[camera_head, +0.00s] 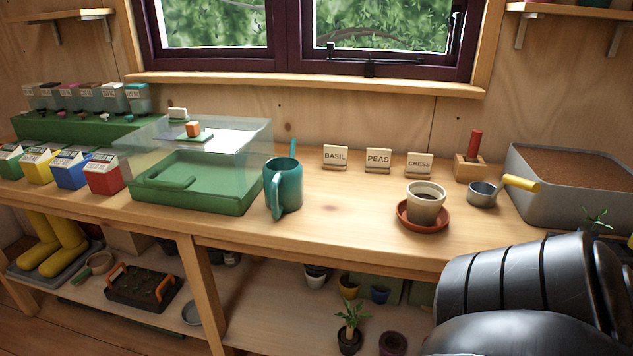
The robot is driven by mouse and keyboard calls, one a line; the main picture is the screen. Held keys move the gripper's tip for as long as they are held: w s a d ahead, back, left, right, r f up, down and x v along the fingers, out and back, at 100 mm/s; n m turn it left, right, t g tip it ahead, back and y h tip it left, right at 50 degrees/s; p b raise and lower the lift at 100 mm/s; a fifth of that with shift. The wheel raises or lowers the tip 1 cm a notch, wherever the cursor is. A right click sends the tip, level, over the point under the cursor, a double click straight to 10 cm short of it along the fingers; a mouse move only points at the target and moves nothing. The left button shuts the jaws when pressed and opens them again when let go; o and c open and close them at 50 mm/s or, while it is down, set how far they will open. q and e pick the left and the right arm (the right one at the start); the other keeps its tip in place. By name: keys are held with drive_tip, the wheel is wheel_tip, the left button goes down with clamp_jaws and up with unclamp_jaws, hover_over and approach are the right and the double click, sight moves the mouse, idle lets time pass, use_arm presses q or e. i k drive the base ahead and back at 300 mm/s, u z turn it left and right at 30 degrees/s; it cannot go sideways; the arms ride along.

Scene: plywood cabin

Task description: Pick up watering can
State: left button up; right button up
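A teal watering can (286,188) stands upright on the wooden bench, near its front edge and left of the middle. Its handle faces the front left and its thin spout rises at the back. It stands just right of a green tray with a clear cover. A black segmented arm of mine fills the lower right corner, well apart from the can. Neither of my grippers shows in the head view.
The green tray (228,205) and colored boxes (104,175) crowd the bench left of the can. A cup on a saucer (424,222), a small pot with a yellow handle (484,194) and a grey soil bin (540,205) stand right. Bench space between can and cup is clear.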

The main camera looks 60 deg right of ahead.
sight(282, 177)
drive_tip(key=u, duration=0.4)
drive_tip(key=k, duration=0.2)
drive_tip(key=z, duration=1.5)
